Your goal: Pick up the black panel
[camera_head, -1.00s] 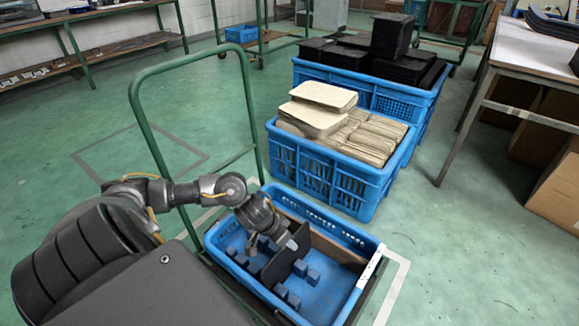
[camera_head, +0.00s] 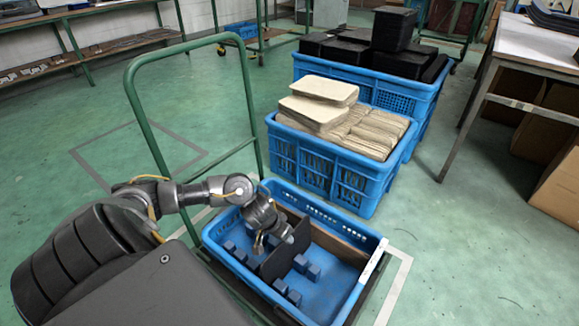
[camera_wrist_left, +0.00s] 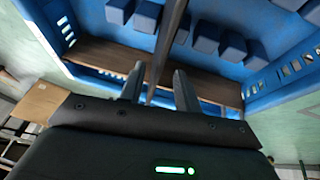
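The black panel (camera_head: 285,257) stands on edge in the near blue crate, dividing its inside. My left gripper (camera_head: 272,243) reaches down into that crate from the left, at the panel's upper edge. In the left wrist view the thin dark panel (camera_wrist_left: 170,32) is seen edge-on and runs between the two fingers. My left gripper (camera_wrist_left: 160,74) is open there, with a visible gap between the panel and each finger. My right gripper is in neither view.
The near blue crate (camera_head: 345,235) holds several small blue blocks (camera_head: 306,266) and sits beside a green cart handle (camera_head: 135,110). Behind it, a blue crate (camera_head: 350,185) holds beige panels, and another blue crate (camera_head: 405,98) holds black pieces.

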